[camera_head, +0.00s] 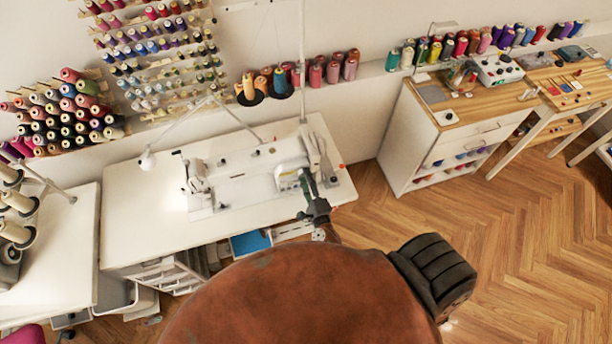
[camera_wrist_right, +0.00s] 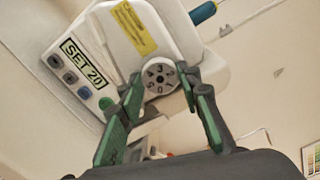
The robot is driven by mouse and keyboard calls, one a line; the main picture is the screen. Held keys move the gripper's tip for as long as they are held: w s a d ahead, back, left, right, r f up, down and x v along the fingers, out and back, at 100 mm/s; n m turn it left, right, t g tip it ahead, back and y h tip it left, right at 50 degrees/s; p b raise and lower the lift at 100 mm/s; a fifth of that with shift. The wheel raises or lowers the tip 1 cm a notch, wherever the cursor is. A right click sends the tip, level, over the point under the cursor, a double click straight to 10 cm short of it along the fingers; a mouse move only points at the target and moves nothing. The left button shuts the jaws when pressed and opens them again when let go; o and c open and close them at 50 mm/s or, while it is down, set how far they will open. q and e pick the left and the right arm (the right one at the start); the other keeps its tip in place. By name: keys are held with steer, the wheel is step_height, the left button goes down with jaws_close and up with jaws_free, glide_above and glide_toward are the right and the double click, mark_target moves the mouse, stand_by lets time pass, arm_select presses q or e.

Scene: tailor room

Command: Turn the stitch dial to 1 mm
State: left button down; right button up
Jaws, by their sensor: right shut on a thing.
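The white sewing machine (camera_head: 250,172) stands on a white table. The grey stitch dial (camera_wrist_right: 160,78) is on the machine's end in the right wrist view, with digits around its face. The digits are small and tilted, so I cannot tell the exact setting. My right gripper (camera_wrist_right: 161,80) has its green fingertips on opposite sides of the dial and is shut on it. In the head view the right gripper (camera_head: 306,186) is at the right end of the machine, and the dial is hidden there. My left gripper is out of view.
Thread racks (camera_head: 160,50) line the wall. Wooden floor (camera_head: 500,230) is open at right.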

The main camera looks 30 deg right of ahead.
steer(key=shift+n+p, duration=2.75)
steer(key=shift+n, duration=3.45)
steer(key=o, duration=1.2)
steer(key=shift+c, duration=0.2)
steer(key=v, duration=1.2)
